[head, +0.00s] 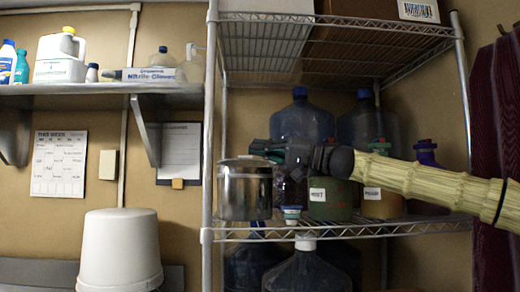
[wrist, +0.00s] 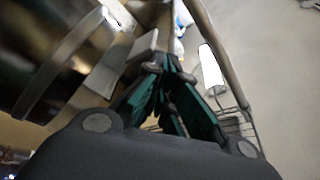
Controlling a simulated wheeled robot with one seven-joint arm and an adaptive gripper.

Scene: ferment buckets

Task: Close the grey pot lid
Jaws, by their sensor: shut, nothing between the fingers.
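The grey metal pot (head: 245,196) stands upright at the left end of the rack's middle shelf. Its lid (head: 238,162) appears to lie across the top, roughly level; I cannot tell whether it is fully seated. My gripper (head: 262,150) reaches in from the right, at the height of the lid, by its right edge; contact is unclear. In the wrist view, the shiny pot (wrist: 45,50) fills the upper left, beside my gripper. The green-padded fingers (wrist: 165,92) are together and hold nothing.
Behind my arm stand large blue jugs (head: 302,122) and labelled green (head: 330,205) and orange (head: 384,206) containers. A small jar (head: 291,213) stands right of the pot. The rack's upright post (head: 209,150) is close on the pot's left. A white bucket (head: 119,250) stands lower left.

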